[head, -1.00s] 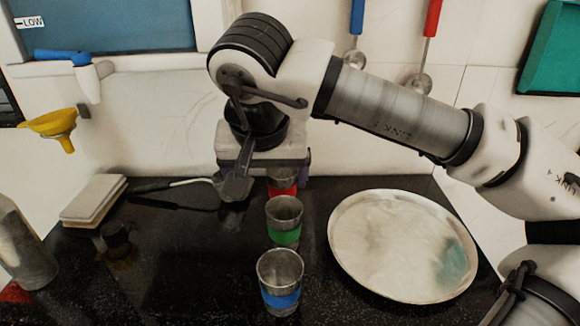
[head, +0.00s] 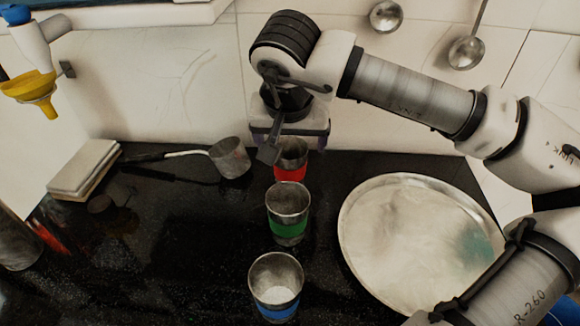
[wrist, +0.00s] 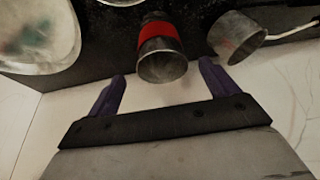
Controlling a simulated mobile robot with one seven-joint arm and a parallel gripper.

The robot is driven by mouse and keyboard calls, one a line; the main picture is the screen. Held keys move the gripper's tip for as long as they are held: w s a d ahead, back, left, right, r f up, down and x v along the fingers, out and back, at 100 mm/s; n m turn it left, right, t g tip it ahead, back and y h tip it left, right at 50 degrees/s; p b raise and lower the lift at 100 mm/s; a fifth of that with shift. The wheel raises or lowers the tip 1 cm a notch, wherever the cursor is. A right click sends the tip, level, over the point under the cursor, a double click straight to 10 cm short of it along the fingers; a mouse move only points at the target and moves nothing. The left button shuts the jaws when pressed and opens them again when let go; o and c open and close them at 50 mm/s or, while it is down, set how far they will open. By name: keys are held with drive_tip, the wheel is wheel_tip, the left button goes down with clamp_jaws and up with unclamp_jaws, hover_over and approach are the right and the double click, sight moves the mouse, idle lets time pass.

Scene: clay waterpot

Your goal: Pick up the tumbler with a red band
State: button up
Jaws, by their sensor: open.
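The tumbler with a red band (head: 291,174) is a grey metal cup standing upright at the back of the black counter, last in a row of three. My gripper (head: 290,140) is just behind and above it in the head view, partly in front of its rim area. In the wrist view the red-banded tumbler (wrist: 161,52) shows between and beyond the two purple fingers of my open gripper (wrist: 162,72). Nothing is held. Whether a finger touches the tumbler I cannot tell.
A green-banded tumbler (head: 288,229) and a blue-banded tumbler (head: 276,303) stand nearer in the row. A large round metal tray (head: 400,270) lies at right. A small saucepan (head: 229,158) sits left of the red-banded tumbler, close to my gripper.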

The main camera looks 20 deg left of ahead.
sight(290, 153)
drive_tip(key=shift+x, duration=2.9)
drive_tip(key=shift+w+a+r, duration=0.1)
drive_tip(key=shift+a, duration=0.05)
